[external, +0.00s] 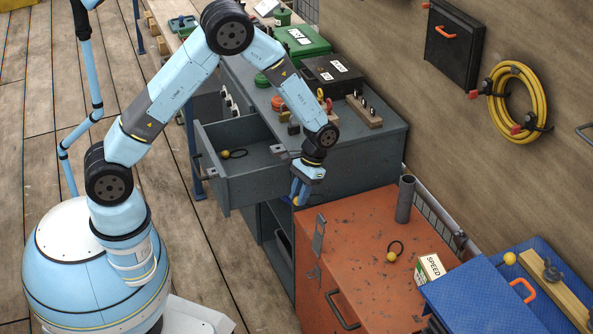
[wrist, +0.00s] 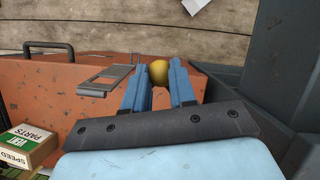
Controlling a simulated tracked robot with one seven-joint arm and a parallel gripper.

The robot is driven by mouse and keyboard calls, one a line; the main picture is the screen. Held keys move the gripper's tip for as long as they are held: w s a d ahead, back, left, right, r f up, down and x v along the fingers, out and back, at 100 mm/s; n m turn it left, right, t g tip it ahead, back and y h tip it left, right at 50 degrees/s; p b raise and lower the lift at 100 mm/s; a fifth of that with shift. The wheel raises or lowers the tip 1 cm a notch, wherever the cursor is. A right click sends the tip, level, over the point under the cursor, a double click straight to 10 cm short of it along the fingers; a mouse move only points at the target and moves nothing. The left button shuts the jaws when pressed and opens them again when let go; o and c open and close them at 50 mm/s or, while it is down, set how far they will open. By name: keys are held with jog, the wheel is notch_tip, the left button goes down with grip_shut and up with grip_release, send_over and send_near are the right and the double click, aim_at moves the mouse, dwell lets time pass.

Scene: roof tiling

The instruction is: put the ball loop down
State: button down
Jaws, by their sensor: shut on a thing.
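My gripper (external: 298,196) hangs at the front edge of the grey workbench, left of the orange cabinet's back corner. Its blue fingers are shut on a ball loop, whose yellow ball (wrist: 158,73) shows between the fingertips (wrist: 158,82) in the wrist view. The loop part of it is hidden. A second ball loop (external: 394,252), a yellow ball with a dark loop, lies on the orange cabinet top (external: 350,225). A third ball loop (external: 233,154) lies in the open grey drawer (external: 248,165).
A dark upright tube (external: 405,199) and a SPEED parts box (external: 430,268) stand on the orange cabinet. A metal latch plate (external: 319,235) rises at its left edge. Another yellow ball (external: 510,258) sits by the blue case. The orange top's middle is mostly free.

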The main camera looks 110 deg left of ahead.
jog(key=w+a+f, duration=0.2)
jog(key=w+f, duration=0.1)
jog(key=w+a+f, duration=0.2)
jog(key=w+f, duration=0.1)
jog(key=w, duration=0.1)
jog(key=w+a+f, duration=0.2)
jog(key=w, duration=0.1)
jog(key=shift+w+a+f, duration=0.1)
jog(key=shift+w+f, duration=0.2)
jog(key=shift+f, duration=0.1)
jog(key=shift+w+a+f, duration=0.1)
jog(key=shift+f, duration=0.1)
jog(key=shift+w+f, duration=0.1)
jog(key=shift+f, duration=1.5)
jog(key=c, duration=0.9)
grip_release()
jog(key=shift+f, duration=0.1)
